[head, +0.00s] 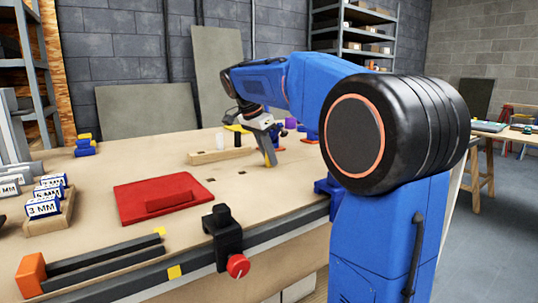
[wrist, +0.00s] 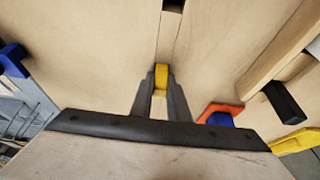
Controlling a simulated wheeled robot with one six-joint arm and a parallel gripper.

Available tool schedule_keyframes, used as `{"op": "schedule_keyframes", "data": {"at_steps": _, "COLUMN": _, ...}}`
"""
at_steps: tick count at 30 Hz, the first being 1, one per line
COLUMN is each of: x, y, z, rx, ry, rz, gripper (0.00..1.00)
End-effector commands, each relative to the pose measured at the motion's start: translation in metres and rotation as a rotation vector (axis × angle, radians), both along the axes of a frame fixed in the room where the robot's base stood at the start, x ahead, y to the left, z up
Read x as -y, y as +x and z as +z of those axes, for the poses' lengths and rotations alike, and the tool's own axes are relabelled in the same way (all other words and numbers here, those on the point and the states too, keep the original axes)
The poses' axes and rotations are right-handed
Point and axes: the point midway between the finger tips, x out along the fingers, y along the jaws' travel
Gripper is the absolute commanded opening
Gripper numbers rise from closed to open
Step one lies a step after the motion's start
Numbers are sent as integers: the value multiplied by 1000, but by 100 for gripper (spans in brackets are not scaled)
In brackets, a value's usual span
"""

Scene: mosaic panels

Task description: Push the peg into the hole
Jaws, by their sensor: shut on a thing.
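My gripper (head: 269,158) points down over the workbench. In the wrist view my gripper (wrist: 161,88) is shut on a small yellow piece (wrist: 162,76), which I take to be the peg. Its lower end is hard to make out in the head view. A narrow wood-coloured strip runs from the yellow piece to a dark opening (wrist: 173,5) at the top of the wrist view; I cannot tell whether this opening is the task's hole. In the head view, small dark slots (head: 241,172) lie in the bench top left of my gripper.
A wooden block (head: 207,157) with a black upright piece (head: 238,139) stands behind my gripper. A red plate (head: 160,198) lies on the bench (head: 110,170). A black clamp (head: 223,236) sits at the front edge. Labelled blocks (head: 44,206) stand at left.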

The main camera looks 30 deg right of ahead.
Motion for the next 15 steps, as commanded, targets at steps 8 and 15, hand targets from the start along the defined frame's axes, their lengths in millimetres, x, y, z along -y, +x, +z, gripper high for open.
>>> {"op": "schedule_keyframes", "data": {"at_steps": 8, "x": 0, "y": 0, "z": 0, "rx": 0, "ry": 0, "rz": 0, "gripper": 37}}
{"op": "schedule_keyframes", "data": {"at_steps": 15, "x": -2, "y": 0, "z": 4, "rx": 2, "ry": 0, "rz": 1, "gripper": 37}}
